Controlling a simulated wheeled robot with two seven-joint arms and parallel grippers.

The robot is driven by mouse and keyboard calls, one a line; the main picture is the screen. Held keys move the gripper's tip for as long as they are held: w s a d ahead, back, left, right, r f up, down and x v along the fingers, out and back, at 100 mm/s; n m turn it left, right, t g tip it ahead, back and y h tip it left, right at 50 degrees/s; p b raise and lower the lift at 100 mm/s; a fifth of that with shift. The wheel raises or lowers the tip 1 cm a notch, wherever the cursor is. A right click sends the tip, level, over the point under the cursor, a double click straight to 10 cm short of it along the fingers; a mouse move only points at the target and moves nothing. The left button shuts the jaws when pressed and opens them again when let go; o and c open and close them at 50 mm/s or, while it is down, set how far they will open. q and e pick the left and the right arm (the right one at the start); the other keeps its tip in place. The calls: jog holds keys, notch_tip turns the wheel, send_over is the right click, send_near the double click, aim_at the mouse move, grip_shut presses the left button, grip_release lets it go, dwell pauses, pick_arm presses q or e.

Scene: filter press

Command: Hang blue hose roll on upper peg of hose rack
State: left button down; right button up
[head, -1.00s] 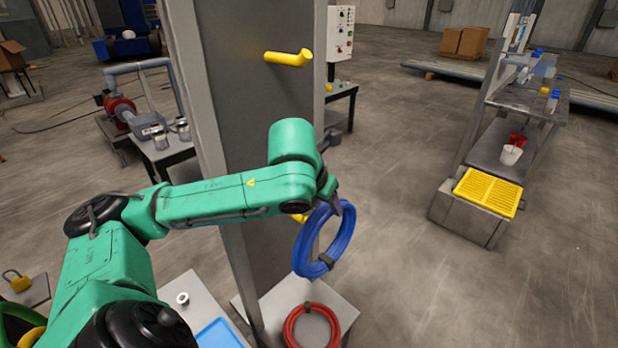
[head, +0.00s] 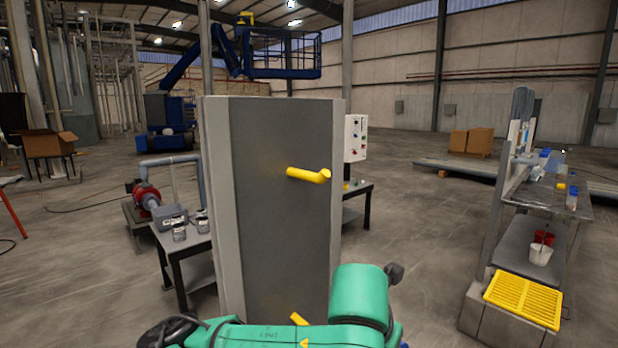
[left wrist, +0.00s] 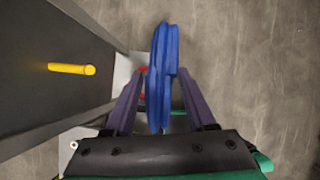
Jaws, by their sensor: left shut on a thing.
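The hose rack (head: 270,230) is a tall grey post in the middle of the head view. Its upper yellow peg (head: 308,174) is bare and its bent tip points right. Part of a lower yellow peg (head: 299,319) shows just above my green left arm. In the left wrist view my left gripper (left wrist: 160,85) is shut on the blue hose roll (left wrist: 161,50), which is seen edge-on between the fingers. A yellow peg (left wrist: 72,69) shows left of the roll, apart from it; I cannot tell which peg. My right gripper is out of view.
A control box (head: 355,138) stands behind the rack at right. Open floor (head: 420,240) lies between rack and bench.

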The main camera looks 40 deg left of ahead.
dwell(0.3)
pick_arm(q)
jog(key=a+r+t+p, duration=0.1)
jog(key=a+r+p, duration=0.3)
jog(key=r, duration=0.7)
jog(key=a+r+t+p, duration=0.1)
jog(key=a+r+p, duration=0.2)
jog(key=r+p, duration=0.55)
jog(key=a+r+p, duration=0.3)
jog(key=r, duration=1.1)
jog(key=shift+w+a+f+b, duration=0.25)
jog(key=shift+a+b, duration=0.45)
jog(key=shift+a, duration=0.9)
jog(key=shift+w+a+f+b, duration=0.1)
jog(key=shift+a+f+b, duration=0.4)
jog(key=shift+a, duration=1.15)
jog(key=shift+w+a+f+b, duration=0.1)
jog(key=shift+w+a+b, duration=0.1)
jog(key=shift+a+b, duration=1.05)
